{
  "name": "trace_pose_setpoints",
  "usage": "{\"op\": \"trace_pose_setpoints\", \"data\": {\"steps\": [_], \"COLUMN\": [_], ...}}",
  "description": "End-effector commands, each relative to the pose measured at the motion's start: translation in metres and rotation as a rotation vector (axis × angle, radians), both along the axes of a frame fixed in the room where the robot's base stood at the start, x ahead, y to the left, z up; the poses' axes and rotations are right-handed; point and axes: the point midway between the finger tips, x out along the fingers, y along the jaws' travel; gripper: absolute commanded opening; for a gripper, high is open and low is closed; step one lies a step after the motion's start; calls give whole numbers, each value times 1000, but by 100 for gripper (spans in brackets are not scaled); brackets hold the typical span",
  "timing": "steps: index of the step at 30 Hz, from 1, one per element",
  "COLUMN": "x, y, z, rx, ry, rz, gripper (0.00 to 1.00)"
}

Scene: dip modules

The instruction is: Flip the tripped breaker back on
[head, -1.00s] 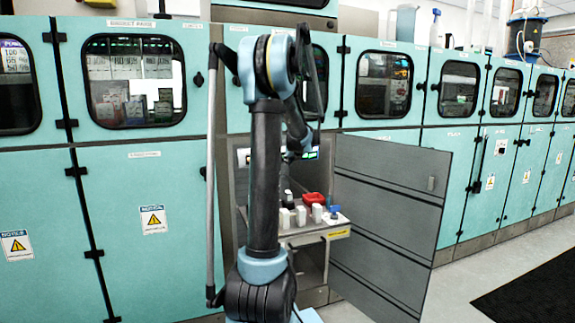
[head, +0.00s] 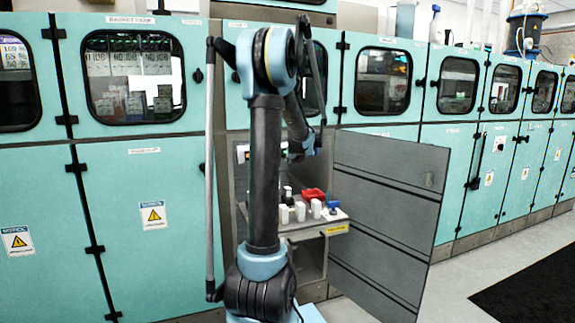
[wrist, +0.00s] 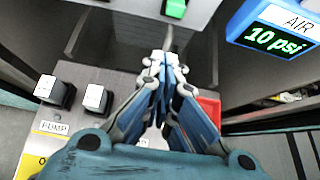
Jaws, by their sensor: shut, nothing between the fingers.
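In the wrist view my gripper (wrist: 163,65) is shut and empty, its fingertips pointing at the inside of the open cabinet. A thin grey piece (wrist: 168,40) shows just beyond the tips; I cannot tell whether it is a lever or whether they touch. A green block (wrist: 174,9) sits on a light panel above the tips. I cannot tell which part is the tripped breaker. In the head view my arm hides most of the cabinet's inside.
White-topped blocks (wrist: 97,98) stand on the shelf, one near a PUMP label (wrist: 52,128). A red tray (wrist: 210,108) is right of my fingers. A blue AIR gauge (wrist: 278,30) reads 10 psi at upper right. The open grey door (head: 385,215) stands right of my arm.

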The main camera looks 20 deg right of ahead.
Motion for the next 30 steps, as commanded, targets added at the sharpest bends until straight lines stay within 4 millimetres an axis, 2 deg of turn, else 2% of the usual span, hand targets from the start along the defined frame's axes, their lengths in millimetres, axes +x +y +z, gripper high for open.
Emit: {"op": "trace_pose_setpoints", "data": {"steps": [9, 15, 30], "x": [-33, -47, -52], "y": [2, 3, 5], "z": [33, 48, 53], "rx": [0, 0, 0], "ry": [0, 1, 1], "rz": [-1, 0, 1], "gripper": [0, 0, 0]}}
